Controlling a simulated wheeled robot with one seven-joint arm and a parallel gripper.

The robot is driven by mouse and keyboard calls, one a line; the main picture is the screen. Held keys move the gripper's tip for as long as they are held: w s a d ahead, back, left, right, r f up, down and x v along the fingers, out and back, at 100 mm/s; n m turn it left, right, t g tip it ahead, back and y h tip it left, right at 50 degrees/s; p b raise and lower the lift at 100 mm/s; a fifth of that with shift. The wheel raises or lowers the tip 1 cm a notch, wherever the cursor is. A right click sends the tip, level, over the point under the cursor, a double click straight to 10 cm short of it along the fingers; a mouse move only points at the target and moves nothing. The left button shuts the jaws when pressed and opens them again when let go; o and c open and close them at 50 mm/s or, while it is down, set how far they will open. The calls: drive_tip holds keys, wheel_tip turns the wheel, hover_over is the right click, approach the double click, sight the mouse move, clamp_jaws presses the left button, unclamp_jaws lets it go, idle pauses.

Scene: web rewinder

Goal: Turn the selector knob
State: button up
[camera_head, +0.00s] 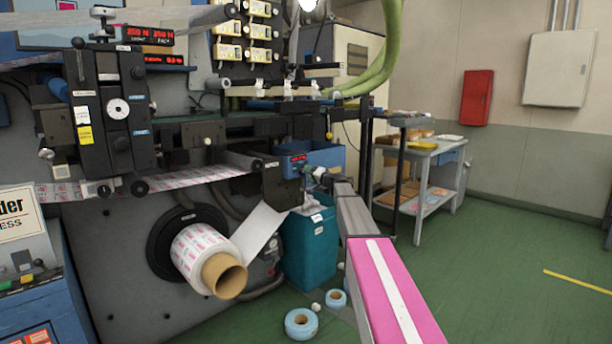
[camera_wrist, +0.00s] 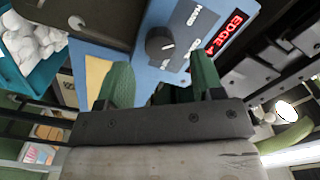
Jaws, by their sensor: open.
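The selector knob (camera_wrist: 160,44) is a dark round knob with a light pointer mark, on a blue panel (camera_wrist: 150,72) in the wrist view. White lettering and a red lit display (camera_wrist: 228,34) reading "EDGE" are beside it. My gripper (camera_wrist: 160,80) is open in the wrist view, its two green fingers apart. The knob shows beyond the gap between the fingertips, and nothing is between them. In the head view the blue box (camera_head: 318,157) with its small red display sits on the machine, close to my gripper (camera_head: 312,176). The knob is too small to make out there.
A dark machine plate (camera_head: 282,186) stands just left of the blue box. A teal bin (camera_head: 310,245) with white scrap is below. The paper roll (camera_head: 205,260) sticks out at lower left. Tape rolls (camera_head: 301,323) lie on the floor. Open green floor (camera_head: 510,270) is at right.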

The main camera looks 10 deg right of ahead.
drive_tip(key=x, duration=0.3)
drive_tip(key=c, duration=0.9)
